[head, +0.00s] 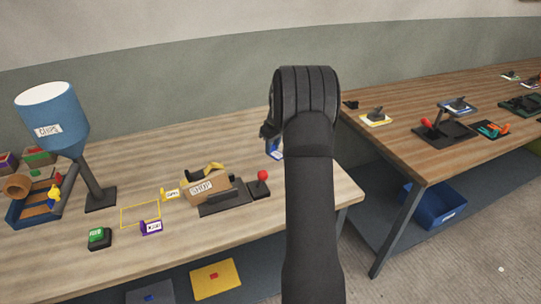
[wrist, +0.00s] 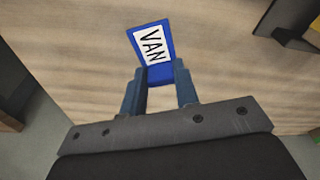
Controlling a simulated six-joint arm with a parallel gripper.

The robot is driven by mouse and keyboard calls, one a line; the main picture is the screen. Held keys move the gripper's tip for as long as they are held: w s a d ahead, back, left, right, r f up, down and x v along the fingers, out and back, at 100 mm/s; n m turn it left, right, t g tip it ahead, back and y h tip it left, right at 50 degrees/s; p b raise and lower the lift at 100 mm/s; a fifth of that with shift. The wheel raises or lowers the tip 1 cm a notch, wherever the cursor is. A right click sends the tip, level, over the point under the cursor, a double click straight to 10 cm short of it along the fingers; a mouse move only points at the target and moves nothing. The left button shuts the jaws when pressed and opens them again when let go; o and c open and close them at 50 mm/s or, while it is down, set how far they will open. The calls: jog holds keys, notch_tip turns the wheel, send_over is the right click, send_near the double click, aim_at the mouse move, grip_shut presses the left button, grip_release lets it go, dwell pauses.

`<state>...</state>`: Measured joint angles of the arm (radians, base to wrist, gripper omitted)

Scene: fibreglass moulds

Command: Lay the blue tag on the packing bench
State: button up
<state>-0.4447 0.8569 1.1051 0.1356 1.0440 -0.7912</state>
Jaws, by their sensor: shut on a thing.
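The blue tag (wrist: 152,45), with a white label reading VAN, is between the two fingers of my gripper (wrist: 160,76) in the wrist view. My gripper is shut on its lower end. In the head view the tag (head: 276,151) shows as a small blue and white patch, partly hidden by my arm. It is over the right end of the left wooden bench (head: 125,170); I cannot tell whether it touches the top. A second wooden bench (head: 420,100) stands to the right. No sign shows which one is the packing bench.
A box marked SHOP (head: 201,188), a red-knobbed lever (head: 261,184), a purple tag (head: 151,227), a yellow tag (head: 171,194), a green button (head: 99,238) and a blue hopper (head: 51,115) stand on the left bench. A gap separates the benches.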

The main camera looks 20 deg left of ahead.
aim_at(270, 163)
jog(key=shift+a+f, duration=0.4)
jog(key=shift+a, duration=0.1)
jog(key=shift+f, duration=1.9)
jog(key=shift+f, duration=0.15)
jog(key=o, duration=0.9)
jog(key=shift+o, duration=0.2)
notch_tip(270, 163, up, 12)
jog(key=d, duration=0.2)
jog(key=shift+s, duration=0.45)
